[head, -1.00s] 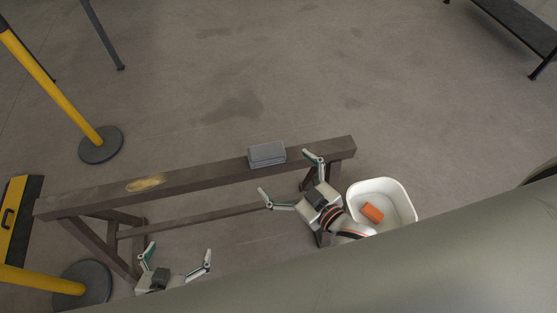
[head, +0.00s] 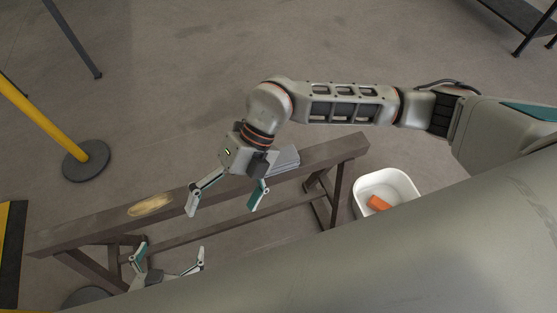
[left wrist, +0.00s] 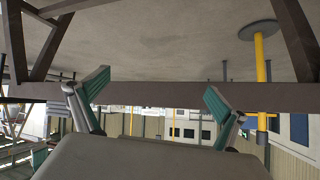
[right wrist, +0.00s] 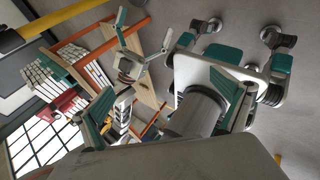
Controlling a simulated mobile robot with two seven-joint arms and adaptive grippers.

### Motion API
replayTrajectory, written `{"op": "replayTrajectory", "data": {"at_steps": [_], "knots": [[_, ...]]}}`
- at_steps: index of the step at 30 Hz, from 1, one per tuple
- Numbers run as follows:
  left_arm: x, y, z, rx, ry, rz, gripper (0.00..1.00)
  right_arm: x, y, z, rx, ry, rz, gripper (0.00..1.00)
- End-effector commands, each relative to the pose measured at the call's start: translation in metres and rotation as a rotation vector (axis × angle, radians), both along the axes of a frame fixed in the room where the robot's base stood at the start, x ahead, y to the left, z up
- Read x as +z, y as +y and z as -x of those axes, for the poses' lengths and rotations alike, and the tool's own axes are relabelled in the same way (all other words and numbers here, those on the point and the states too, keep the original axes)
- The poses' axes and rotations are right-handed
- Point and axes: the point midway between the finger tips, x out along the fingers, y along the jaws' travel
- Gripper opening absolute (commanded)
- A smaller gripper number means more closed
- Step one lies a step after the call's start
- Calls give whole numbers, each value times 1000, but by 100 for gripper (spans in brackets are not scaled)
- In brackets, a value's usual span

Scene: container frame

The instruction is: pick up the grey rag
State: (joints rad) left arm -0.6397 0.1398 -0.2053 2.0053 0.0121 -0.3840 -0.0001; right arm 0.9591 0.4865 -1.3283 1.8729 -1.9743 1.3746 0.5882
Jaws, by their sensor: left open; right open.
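The grey rag (head: 286,158) looks like a flat folded block on top of the brown wooden beam (head: 325,148), right of the beam's middle. In the head view my right gripper (head: 224,206) is open and empty, in front and left of the rag; its wrist covers the rag's left part. My left gripper (head: 170,252) is open and empty, low in the head view on the near side of the beam. Its spread fingers also show in the left wrist view (left wrist: 158,88), with the beam across behind them. The right wrist view shows my own body and no clear rag.
A white bin (head: 402,186) with an orange item (head: 379,203) inside stands on the floor right of the beam. A yellow post (head: 48,130) on a dark round base stands at the left.

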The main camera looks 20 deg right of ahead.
Motion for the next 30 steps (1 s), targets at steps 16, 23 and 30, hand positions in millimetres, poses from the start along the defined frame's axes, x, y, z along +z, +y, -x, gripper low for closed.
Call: {"op": "replayTrajectory", "data": {"at_steps": [16,23,30], "knots": [[-7,4,-3,2,-2,-10,99,-28,-172,-132,-169,-338,667,100],[-9,4,-5,1,-4,-14,99,-49,-172,-133,-168,-338,665,100],[-14,5,-3,0,-1,-17,99,-78,-171,-137,-166,-335,663,100]]}}
